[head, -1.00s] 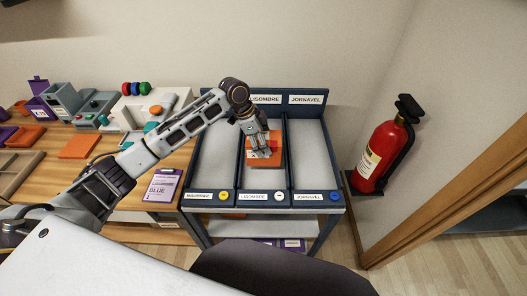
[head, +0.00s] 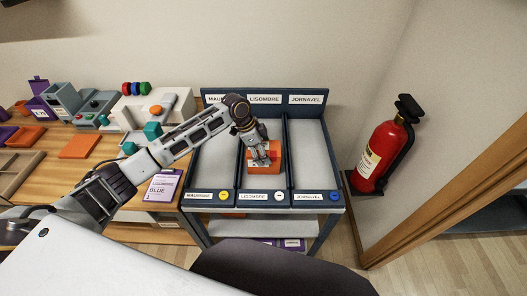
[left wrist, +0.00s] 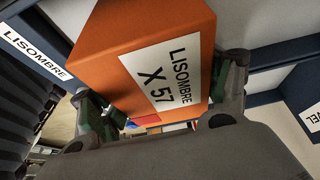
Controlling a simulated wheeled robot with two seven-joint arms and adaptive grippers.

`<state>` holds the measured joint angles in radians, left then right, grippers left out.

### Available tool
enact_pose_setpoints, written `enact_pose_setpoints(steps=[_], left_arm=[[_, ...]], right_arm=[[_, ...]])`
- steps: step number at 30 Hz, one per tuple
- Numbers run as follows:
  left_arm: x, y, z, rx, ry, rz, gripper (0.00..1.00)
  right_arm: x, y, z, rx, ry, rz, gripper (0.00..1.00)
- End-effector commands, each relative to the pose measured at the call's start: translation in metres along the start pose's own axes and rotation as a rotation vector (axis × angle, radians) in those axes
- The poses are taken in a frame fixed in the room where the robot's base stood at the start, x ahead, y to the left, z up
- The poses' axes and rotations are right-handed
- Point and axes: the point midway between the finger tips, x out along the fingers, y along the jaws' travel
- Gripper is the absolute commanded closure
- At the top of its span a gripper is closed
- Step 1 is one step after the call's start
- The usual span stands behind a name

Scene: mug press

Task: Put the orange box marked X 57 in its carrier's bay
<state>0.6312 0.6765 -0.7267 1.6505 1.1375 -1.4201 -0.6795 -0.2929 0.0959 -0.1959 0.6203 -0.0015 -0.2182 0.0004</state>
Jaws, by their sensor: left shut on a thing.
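The orange box (head: 264,168) is in the middle bay (head: 264,190) of the dark blue carrier rack, the bay labelled LISOMBRE. In the left wrist view its white label reads LISOMBRE X 57 on the orange box (left wrist: 110,30). My left gripper (head: 262,157) is shut on the box, with a finger on either side of it; the gripper (left wrist: 168,105) also shows in the wrist view. I cannot tell whether the box touches the bay floor. My right gripper is not in view.
The left bay (head: 213,165) and the JORNAVEL bay (head: 312,155) look empty. Dividers separate the bays. A wooden bench (head: 110,165) with boxes and devices stands at the left. A red fire extinguisher (head: 383,150) hangs at the right.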

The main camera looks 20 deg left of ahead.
Motion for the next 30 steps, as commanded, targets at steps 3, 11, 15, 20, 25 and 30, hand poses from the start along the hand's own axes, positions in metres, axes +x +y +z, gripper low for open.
enact_pose_setpoints(steps=[3, 11, 15, 20, 25, 30], left_arm=[[-0.0005, -0.0004, -0.0006, 0.001, 0.001, -0.001, 0.57], [0.0012, -0.0002, 0.0002, 0.000, 0.001, 0.000, 0.57], [0.0019, 0.0001, 0.0007, 0.000, 0.000, 0.000, 0.08], [0.0019, 0.0001, 0.0007, 0.000, 0.000, 0.000, 0.02], [0.0018, 0.0000, 0.0006, 0.000, 0.000, 0.000, 0.02], [0.0005, -0.0001, 0.0000, 0.001, 0.001, 0.000, 0.02]], right_arm=[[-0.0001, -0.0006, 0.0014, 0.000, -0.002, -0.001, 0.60], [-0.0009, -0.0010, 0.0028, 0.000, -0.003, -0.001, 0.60], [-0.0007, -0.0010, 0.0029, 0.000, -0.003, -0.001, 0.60], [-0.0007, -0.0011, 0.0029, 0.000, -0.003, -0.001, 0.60], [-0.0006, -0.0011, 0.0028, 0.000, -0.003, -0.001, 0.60], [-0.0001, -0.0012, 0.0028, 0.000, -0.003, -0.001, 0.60]])
